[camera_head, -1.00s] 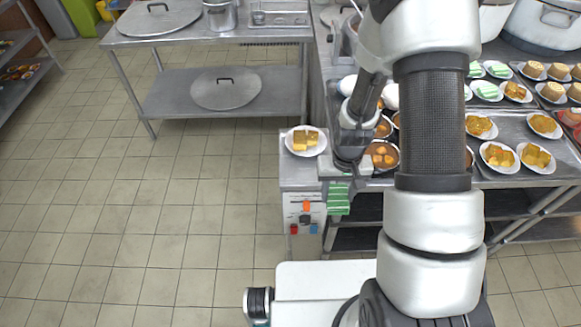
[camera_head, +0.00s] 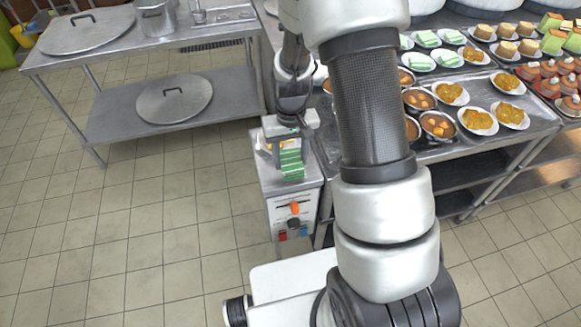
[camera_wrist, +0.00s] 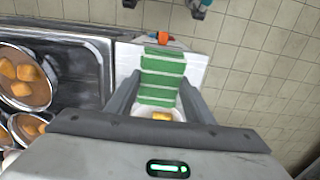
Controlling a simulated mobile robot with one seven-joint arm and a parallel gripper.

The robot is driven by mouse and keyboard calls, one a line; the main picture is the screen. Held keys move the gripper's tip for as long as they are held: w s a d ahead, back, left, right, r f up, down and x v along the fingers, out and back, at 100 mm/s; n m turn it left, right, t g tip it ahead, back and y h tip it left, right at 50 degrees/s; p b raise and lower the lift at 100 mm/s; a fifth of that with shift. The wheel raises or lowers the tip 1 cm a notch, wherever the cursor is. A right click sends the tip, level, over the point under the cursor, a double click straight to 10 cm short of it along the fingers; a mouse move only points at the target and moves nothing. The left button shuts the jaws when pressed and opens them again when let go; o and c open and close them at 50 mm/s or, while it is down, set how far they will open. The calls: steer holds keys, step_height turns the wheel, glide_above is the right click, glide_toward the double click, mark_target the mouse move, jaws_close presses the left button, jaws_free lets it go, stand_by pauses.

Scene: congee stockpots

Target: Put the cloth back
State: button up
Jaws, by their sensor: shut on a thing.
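The cloth (camera_head: 291,165) is green and white striped. My gripper (camera_head: 287,130) is shut on it, and the cloth hangs from the jaws over the end of a narrow steel counter (camera_head: 290,188). In the wrist view the cloth (camera_wrist: 162,76) shows between the two fingers of my gripper (camera_wrist: 155,98), over the white counter end. I cannot tell whether its lower end touches the counter. A white plate with yellow food (camera_wrist: 162,115) shows just below the cloth in the wrist view; it is mostly hidden behind my gripper in the head view.
The counter's front has an orange knob (camera_head: 294,208) and other coloured controls. Bowls of soup (camera_head: 438,125) and plates of food (camera_head: 480,121) crowd the counter at right. A steel table (camera_head: 150,40) with a lower shelf stands at left. The tiled floor between is clear.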

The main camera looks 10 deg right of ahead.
mark_target(291, 166)
steer(key=shift+f, duration=1.85)
steer(key=shift+f, duration=0.1)
steer(key=shift+f+b, duration=0.15)
steer(key=shift+b, duration=0.2)
steer(key=o, duration=1)
